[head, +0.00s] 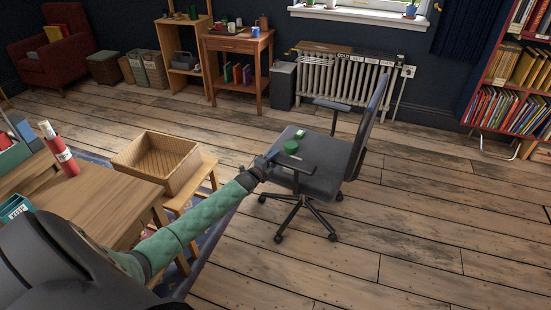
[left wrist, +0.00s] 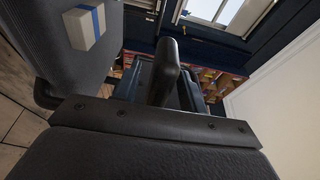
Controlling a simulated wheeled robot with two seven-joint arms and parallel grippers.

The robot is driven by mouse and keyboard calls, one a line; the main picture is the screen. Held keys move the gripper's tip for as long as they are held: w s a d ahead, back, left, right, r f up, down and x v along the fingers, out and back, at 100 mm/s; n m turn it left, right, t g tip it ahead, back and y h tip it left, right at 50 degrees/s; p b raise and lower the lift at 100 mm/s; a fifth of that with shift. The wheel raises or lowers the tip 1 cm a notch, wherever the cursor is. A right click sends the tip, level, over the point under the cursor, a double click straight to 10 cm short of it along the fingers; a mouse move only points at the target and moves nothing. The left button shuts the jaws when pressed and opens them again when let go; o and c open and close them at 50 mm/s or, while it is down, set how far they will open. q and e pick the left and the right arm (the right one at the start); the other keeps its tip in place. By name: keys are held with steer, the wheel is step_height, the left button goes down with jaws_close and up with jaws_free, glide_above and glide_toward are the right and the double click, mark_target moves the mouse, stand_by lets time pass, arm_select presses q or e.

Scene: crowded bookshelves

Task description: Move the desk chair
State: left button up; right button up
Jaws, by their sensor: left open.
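The desk chair (head: 325,182) is dark grey, with a tall backrest (head: 367,125), two armrests and a wheeled star base. It stands upright on the wooden floor in the middle of the head view. A green round object (head: 291,147) and a small object (head: 299,134) rest on its seat. My left gripper (head: 267,161) is open beside the chair's near armrest (head: 295,163); I cannot tell whether they touch. In the left wrist view dark parts fill the near space, and a white box with a blue band (left wrist: 86,25) lies on a dark grey surface. My right gripper is not in view.
A wooden tray (head: 158,160) on a small stool and a wooden table (head: 90,195) stand left of the chair. A radiator (head: 340,80) and a dark bin (head: 283,85) are behind it. A red bookcase (head: 505,85) is at the right. The floor (head: 430,220) right of the chair is clear.

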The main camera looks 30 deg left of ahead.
arm_select(q)
steer(key=shift+w, duration=0.55)
jaws_close()
steer(key=shift+d, duration=0.2)
